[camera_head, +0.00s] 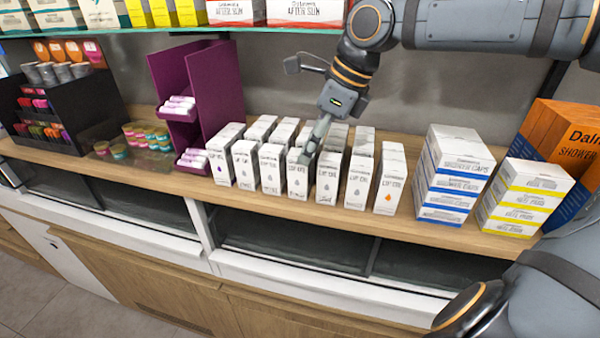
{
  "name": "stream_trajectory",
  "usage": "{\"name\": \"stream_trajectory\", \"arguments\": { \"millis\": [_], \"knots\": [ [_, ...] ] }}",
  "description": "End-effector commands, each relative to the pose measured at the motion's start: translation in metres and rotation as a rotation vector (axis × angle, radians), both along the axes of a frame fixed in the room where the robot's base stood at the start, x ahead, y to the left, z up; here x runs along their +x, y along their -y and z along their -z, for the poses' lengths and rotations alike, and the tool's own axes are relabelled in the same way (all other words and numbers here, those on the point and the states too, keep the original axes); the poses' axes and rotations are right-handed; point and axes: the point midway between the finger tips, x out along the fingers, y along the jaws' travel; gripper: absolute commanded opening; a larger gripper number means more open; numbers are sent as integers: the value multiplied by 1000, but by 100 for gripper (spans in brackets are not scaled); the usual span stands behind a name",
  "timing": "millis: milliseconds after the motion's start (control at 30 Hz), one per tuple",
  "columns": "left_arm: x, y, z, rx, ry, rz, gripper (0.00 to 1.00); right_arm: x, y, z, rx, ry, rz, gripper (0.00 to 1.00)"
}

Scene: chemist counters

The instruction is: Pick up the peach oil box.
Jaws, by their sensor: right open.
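Several small white lip oil boxes stand upright in rows on the wooden counter (120,175). The box at the right end of the front row has an orange drop on its face and looks like the peach oil box (391,182). My right gripper (308,155) comes down from the upper right and is open. Its fingertips are at the front-middle boxes (298,178), to the left of the orange-drop box and apart from it. I cannot tell whether the fingers touch a box. My left gripper is not in view.
Stacked boxes with blue bands (450,178) and yellow bands (522,198) stand to the right. An orange-and-blue shower box (555,140) is behind them. A purple stand (215,85) and black rack (90,105) are left. A glass shelf (130,30) with boxes hangs above.

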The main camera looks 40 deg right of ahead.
Motion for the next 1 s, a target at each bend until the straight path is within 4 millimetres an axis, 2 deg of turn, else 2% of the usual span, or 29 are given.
{"name": "stream_trajectory", "arguments": {
  "millis": [167,233,300,433,667,700,900,1000],
  "knots": [
    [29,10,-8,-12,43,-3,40,1,-5,12,0,-13,-5,40],
    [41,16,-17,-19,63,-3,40,5,-10,22,2,-16,-6,40],
    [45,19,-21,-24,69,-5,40,9,-14,34,1,-17,-5,40],
    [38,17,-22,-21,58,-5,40,13,-17,49,0,-13,-5,40],
    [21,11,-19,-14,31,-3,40,15,-17,52,1,-9,-4,40],
    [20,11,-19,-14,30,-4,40,15,-17,52,1,-9,-4,50],
    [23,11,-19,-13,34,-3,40,15,-17,52,0,-9,-4,23],
    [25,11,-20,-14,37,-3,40,15,-17,52,0,-9,-4,20]
  ]
}}
